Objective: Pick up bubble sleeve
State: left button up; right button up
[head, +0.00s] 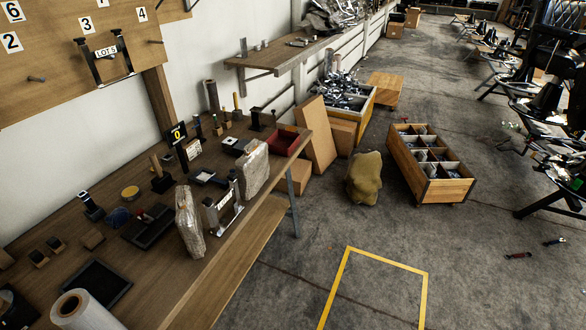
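Two upright, pale, crinkled wrapped slabs that look like bubble sleeves stand on the wooden workbench (75,215). The nearer bubble sleeve (190,222) is narrow and stands near the bench's front edge. The farther bubble sleeve (254,169) is wider and leans slightly. A dark metal frame with a white label (225,200) stands between them. I cannot tell which one the task means. Neither of my grippers shows in the head view, and nothing is seen holding either sleeve.
A black tray (95,286), a white roll (82,311) and a red box (284,140) share the bench with small tools. A divided wooden crate (445,190) and an olive sack (365,178) stand on the floor. The yellow-outlined floor area (424,300) is clear.

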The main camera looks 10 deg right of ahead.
aim_at(251, 170)
jog(key=u, duration=3.6)
jog(key=k, duration=1.35)
jog(key=z, duration=1.75)
